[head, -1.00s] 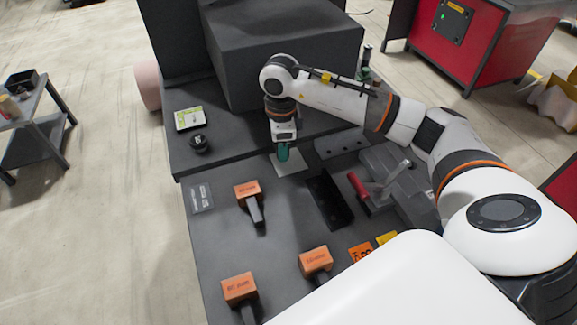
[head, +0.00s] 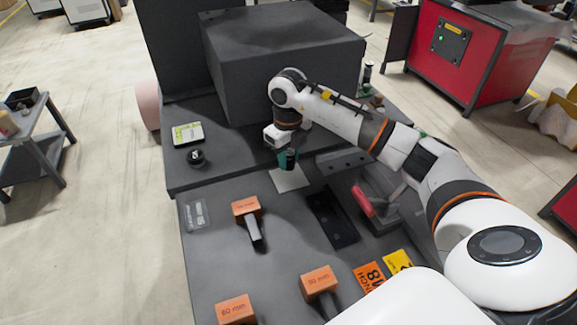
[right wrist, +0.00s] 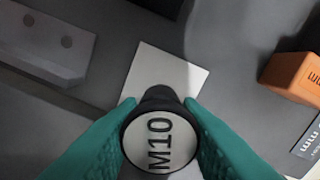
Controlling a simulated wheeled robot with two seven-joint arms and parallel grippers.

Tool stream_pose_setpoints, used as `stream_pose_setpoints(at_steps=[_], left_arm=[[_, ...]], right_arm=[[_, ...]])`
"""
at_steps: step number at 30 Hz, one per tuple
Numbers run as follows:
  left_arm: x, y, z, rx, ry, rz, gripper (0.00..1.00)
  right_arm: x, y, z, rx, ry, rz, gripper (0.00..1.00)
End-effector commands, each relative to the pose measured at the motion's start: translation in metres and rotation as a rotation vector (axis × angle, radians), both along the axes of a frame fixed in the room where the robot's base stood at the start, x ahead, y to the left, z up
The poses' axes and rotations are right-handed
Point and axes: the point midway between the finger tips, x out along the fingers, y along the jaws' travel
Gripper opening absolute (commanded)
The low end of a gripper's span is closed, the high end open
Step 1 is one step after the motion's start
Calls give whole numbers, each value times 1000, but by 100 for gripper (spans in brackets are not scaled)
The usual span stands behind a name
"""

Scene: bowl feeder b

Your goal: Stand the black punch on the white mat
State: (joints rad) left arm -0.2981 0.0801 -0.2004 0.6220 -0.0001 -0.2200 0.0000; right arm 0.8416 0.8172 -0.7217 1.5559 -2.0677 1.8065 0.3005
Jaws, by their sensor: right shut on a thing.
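My right gripper (head: 288,158) has green fingertips and is shut on the black punch (head: 291,163). In the right wrist view the punch (right wrist: 159,100) sits between the two green fingers (right wrist: 160,140), its pale round end marked M10 facing the camera. The white mat (head: 291,181) lies flat on the grey bench, and it also shows in the right wrist view (right wrist: 168,72) beyond the punch. The gripper is over the mat's far edge in the head view. Whether the punch's lower end touches anything is hidden. My left gripper is not in view.
Orange-headed stamps (head: 246,208) lie on the front of the bench. A black tray (head: 333,217) and a red-handled tool (head: 363,201) are right of the mat. A large grey box (head: 285,70) stands behind. A round black item (head: 196,157) sits at left.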

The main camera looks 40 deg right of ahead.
Motion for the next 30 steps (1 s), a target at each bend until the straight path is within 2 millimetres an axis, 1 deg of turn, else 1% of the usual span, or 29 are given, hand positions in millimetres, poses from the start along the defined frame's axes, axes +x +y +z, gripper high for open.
stream_pose_setpoints(at_steps=[2, 6, 9, 15, 19, 20, 21, 23, 30], left_arm=[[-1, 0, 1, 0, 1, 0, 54], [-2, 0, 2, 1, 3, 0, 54], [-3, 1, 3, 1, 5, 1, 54], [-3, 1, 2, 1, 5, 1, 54], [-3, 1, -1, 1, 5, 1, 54], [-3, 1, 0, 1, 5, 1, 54], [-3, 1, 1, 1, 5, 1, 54], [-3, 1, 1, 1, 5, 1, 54], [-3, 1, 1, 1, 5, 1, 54]], right_arm=[[0, 0, -7, 0, 2, 0, 0], [-1, 1, -27, 2, 2, 0, 0], [0, 0, -36, 1, 1, 1, 0], [0, 0, -36, 0, -1, 2, 0], [0, 0, -40, 0, -1, 1, 0], [0, 0, -39, 0, 0, 1, 37], [0, 0, -39, 0, 0, 1, 43], [0, 0, -39, 0, 0, 1, 53], [0, 0, -39, 0, 0, 2, 54]])
